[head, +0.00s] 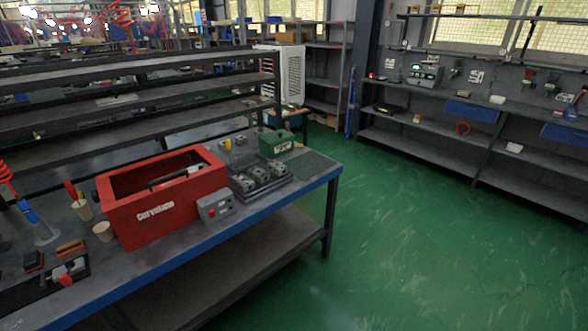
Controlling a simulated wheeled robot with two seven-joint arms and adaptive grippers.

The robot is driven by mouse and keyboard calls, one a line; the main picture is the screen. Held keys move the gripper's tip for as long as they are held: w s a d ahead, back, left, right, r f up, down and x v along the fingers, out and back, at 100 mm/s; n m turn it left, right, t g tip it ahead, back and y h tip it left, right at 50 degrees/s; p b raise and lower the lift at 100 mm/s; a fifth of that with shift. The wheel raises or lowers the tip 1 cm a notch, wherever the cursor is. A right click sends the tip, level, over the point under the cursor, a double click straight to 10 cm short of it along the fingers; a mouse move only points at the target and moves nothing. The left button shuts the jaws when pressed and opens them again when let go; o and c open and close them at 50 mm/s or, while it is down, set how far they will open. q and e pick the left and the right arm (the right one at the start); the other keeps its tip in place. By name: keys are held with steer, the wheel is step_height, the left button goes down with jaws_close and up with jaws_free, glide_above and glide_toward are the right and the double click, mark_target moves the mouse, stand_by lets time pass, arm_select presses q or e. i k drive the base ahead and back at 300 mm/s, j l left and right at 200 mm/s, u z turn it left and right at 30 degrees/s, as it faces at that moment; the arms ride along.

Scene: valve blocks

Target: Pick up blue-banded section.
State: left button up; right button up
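A dark tray (287,184) sits on the workbench to the right of the red toolbox. Several grey metal valve sections (262,173) stand in it. They are small in this view, and I cannot make out a blue band on any of them. A few more small grey metal pieces (240,141) lie on the bench behind the tray, beside a yellow item (228,144); their bands, if any, cannot be told either. Neither of my grippers is in the head view.
The red toolbox (155,212) and a grey box with a red button (215,207) stand left of the tray. A green box (278,142) is behind it, a dark mat (313,164) at the bench's right end. Green floor (420,240) is clear to the right.

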mark_target(277, 167)
steer(key=i+l, duration=0.85)
steer(key=l, duration=0.15)
